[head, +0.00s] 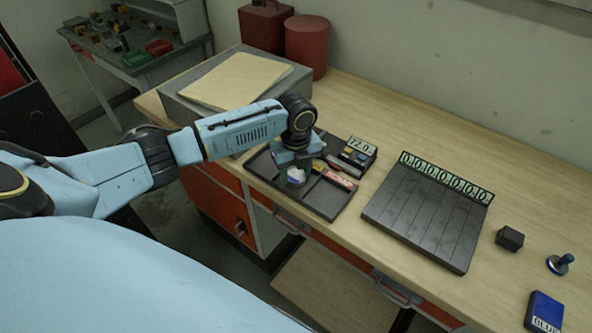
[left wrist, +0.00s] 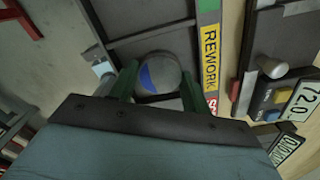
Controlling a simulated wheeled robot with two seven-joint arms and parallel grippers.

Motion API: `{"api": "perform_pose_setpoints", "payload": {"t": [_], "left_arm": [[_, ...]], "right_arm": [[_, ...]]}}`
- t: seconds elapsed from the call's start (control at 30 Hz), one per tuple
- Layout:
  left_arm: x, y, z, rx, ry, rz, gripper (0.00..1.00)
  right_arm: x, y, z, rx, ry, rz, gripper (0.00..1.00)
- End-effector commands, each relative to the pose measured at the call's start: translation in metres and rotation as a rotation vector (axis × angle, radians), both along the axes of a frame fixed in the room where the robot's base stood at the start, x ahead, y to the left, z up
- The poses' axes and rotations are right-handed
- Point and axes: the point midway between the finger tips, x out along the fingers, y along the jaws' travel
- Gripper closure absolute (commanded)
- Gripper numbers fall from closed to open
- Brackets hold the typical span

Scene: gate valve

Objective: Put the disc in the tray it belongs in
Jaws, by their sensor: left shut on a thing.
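My left gripper (head: 294,174) points down over the dark divided tray (head: 322,208). It is shut on the disc (head: 296,176), which looks pale with a blue part. In the left wrist view the disc (left wrist: 160,75) is grey with a blue segment, between the green fingers. A label strip runs along the tray's edge, with a green part, a yellow REWORK label (left wrist: 210,57) and a red label below it, partly cut off. The red label (head: 340,180) also shows in the head view. I cannot tell whether the disc touches the tray floor. My right gripper is not in view.
A gauge box with a 72.0 plate (head: 358,146) stands just behind the tray. To the right lie a slotted black board (head: 425,220) with a number strip, a dark cube (head: 509,238), a blue knob piece (head: 560,264) and a blue box (head: 543,312). A folder (head: 235,80) lies behind.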

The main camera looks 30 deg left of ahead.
Motion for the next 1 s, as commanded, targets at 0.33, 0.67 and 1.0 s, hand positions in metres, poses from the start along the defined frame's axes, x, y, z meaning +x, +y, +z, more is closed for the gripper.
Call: {"api": "perform_pose_setpoints", "payload": {"t": [0.33,0.67,1.0], "left_arm": [[0.001,0.0,-0.003,0.0,-0.001,0.001,0.86],[0.0,0.0,-0.003,0.0,0.0,0.001,0.43],[0.002,0.0,0.043,0.0,-0.006,0.0,0.43]], "right_arm": [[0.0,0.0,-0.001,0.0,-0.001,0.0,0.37],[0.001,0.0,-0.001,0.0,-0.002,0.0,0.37],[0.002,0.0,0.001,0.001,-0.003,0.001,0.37]]}}
